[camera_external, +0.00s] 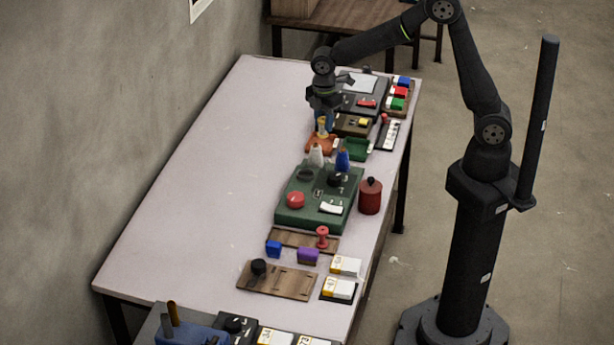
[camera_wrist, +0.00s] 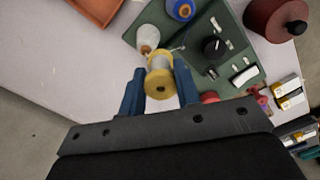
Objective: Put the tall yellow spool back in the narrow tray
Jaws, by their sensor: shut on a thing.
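The tall yellow spool (camera_wrist: 159,82) has yellow ends and a pale middle. In the wrist view it sits between the blue fingers of my gripper (camera_wrist: 160,92), which is shut on it. In the external view my gripper (camera_external: 323,118) points down at the far part of the table, with the yellow spool (camera_external: 321,128) under it, over or near an orange tray (camera_external: 318,145). I cannot tell the exact gap below the spool. A narrow brown wooden tray (camera_external: 290,239) lies nearer the front, with a red spool (camera_external: 322,234) at its right end.
A green board (camera_external: 297,217) with a white cone (camera_external: 316,154), a blue spool (camera_external: 343,158) and knobs stands between. A red canister (camera_external: 370,196) is right of it. The table's left side is clear.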

